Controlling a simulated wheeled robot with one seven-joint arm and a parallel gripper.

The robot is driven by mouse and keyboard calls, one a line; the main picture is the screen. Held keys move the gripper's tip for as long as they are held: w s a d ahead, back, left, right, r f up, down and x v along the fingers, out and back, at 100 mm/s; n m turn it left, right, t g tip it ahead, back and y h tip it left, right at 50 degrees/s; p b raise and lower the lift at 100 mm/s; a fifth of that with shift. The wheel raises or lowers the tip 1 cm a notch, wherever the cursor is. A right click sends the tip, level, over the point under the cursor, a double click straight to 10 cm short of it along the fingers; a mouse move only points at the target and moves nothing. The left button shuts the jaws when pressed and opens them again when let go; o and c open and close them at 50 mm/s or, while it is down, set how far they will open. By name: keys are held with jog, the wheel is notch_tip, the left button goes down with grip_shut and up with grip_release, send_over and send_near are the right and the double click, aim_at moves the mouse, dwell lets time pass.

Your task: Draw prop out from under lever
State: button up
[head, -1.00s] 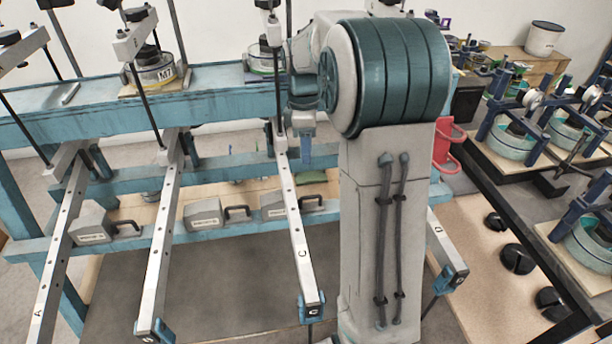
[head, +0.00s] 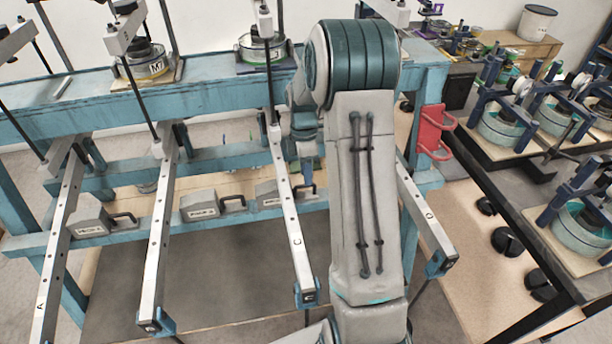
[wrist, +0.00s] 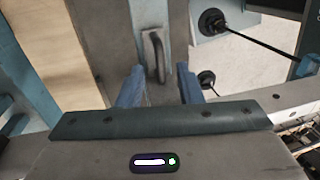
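Lever C (head: 292,225) is a pale bar with holes, sloping toward me to a blue end clip. A grey block with a dark handle (head: 270,195), which looks like the prop, sits on the low blue rail beneath it, its handle to the right. My gripper (head: 305,172) points down just right of lever C, over that handle. In the wrist view my gripper (wrist: 160,85) is open, with blue fingers on either side of a grey handle (wrist: 157,55). The fingers look apart from the handle. I cannot tell their height above it.
Similar grey blocks (head: 205,205) sit left along the rail, near levers A (head: 60,230) and B (head: 155,235). Lever D (head: 425,215) stands right of my arm. A red bracket (head: 433,130) is on the frame's right end. A bench (head: 520,160) with devices is at right.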

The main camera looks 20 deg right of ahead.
jog(key=shift+s+f, duration=0.25)
jog(key=shift+f, duration=0.85)
grip_shut()
